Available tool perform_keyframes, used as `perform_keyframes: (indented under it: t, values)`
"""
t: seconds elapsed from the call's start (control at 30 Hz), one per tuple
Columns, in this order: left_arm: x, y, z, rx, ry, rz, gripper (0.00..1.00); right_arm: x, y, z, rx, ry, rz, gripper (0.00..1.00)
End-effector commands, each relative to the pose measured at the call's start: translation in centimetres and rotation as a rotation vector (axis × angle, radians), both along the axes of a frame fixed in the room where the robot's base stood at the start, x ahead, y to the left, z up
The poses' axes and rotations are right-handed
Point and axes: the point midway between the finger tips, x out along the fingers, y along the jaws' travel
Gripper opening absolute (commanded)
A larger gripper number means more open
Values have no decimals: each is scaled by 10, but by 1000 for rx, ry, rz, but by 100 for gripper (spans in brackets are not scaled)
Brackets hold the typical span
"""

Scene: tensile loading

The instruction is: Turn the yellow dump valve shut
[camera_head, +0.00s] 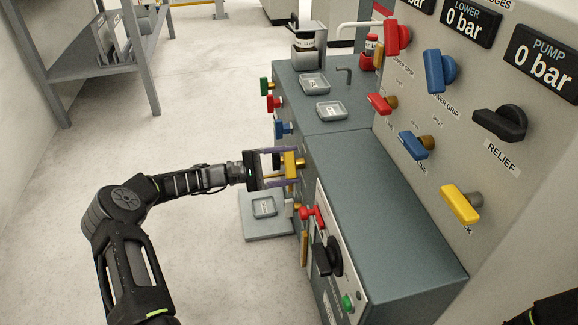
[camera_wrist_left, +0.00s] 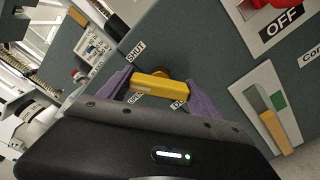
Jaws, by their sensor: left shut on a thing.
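The yellow dump valve handle (camera_head: 291,163) sits on the side face of the grey-green cabinet, below red, green and blue handles. My left gripper (camera_head: 288,166) reaches it from the left and is shut on it. In the left wrist view the yellow handle (camera_wrist_left: 160,86) lies between the two purple fingers of the gripper (camera_wrist_left: 158,92). It is slightly tilted in that picture. A "SHUT" label (camera_wrist_left: 136,52) shows above it, and other labels below it are partly covered by the handle and fingers. My right gripper is not in view.
A panel (camera_head: 470,130) with coloured handles and gauges reading 0 bar stands at the right. A red lever (camera_head: 308,212), a black knob (camera_head: 328,257) and a green button (camera_head: 347,302) are on the cabinet near the gripper. The floor at left is clear, with a shelf (camera_head: 100,62) behind.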

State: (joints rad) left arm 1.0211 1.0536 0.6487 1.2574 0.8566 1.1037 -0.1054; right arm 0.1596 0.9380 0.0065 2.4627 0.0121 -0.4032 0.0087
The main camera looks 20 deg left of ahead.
Motion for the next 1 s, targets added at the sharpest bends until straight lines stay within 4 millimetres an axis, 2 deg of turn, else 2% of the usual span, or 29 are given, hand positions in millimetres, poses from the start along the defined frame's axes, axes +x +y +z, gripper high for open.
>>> perform_keyframes:
  t: [0.5,1.0]
  values:
    - [-1,0,-3,262,-347,0,32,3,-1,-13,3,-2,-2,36]
    - [-1,0,-2,338,-446,-2,32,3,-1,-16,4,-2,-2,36]
